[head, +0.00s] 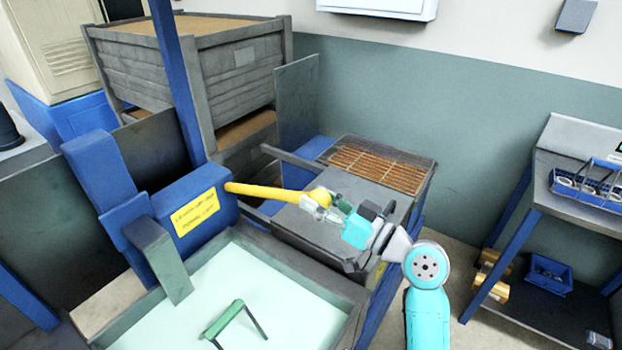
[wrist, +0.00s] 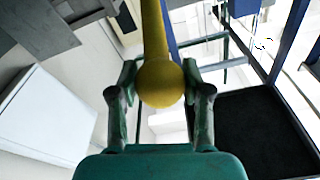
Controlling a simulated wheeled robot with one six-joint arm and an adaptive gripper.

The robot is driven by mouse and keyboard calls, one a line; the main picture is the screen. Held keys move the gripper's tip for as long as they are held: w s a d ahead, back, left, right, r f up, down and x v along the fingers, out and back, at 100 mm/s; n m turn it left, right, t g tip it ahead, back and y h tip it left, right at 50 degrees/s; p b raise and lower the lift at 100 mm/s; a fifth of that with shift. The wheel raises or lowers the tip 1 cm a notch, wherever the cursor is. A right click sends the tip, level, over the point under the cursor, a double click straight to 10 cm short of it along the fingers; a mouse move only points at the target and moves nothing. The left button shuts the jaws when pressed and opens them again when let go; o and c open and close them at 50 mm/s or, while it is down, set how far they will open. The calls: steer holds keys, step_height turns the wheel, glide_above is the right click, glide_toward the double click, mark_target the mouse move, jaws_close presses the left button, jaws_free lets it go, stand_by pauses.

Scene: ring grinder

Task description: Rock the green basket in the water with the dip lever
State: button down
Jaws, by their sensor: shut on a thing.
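The yellow dip lever (head: 265,192) sticks out to the right from a blue housing with a yellow label. Its round knob (wrist: 160,84) sits between the two fingers of my gripper (head: 322,205), which is shut on it. The lever's shaft runs up and away in the wrist view. The green basket (head: 236,312) shows only as a green handle frame standing out of the pale water (head: 285,318) in the tank. The rest of the basket is hidden under the cloudy water.
The tank's grey rim (head: 293,263) lies in front of the lever. A grey bench with an orange-brown grate (head: 375,163) stands behind my gripper. A wooden crate (head: 195,72) stands at the back left. A shelf with a blue tray (head: 590,188) is at the right.

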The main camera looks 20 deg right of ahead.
steer(key=shift+s+d+f, duration=0.1)
steer(key=shift+f, duration=0.4)
steer(key=c, duration=0.5)
jaws_free()
steer(key=v, duration=1.2)
steer(key=shift+s, duration=0.1)
